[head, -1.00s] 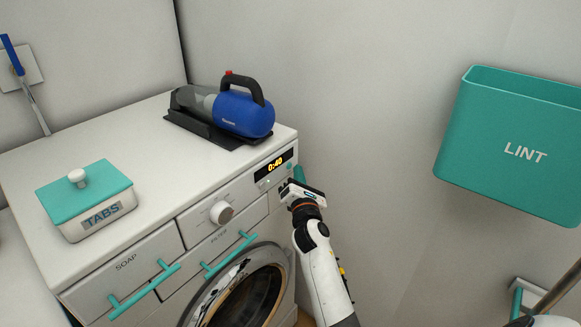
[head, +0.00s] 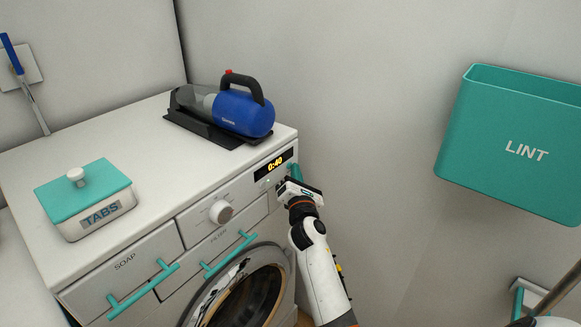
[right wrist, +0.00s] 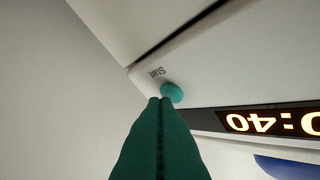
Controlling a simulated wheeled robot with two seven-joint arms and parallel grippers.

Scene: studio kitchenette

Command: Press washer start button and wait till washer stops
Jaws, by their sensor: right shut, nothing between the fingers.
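The white washer (head: 150,118) stands at the left in the head view. Its display (head: 273,165) is lit and reads 0:40; part of it also shows upside down in the right wrist view (right wrist: 270,122). The round teal start button (right wrist: 172,92), beside the word "Start", sits on the front panel. My right gripper (head: 295,173) is shut and empty at the panel's right end. In the right wrist view its teal fingertips (right wrist: 160,101) are right at the button's edge; I cannot tell whether they touch it. My left gripper is not in view.
On the washer top stand a blue handheld vacuum (head: 242,112) in a black dock and a teal-lidded TABS box (head: 98,222). A teal LINT bin (head: 515,150) is on the wall at right. Teal handles (head: 230,256) stick out from the front drawers.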

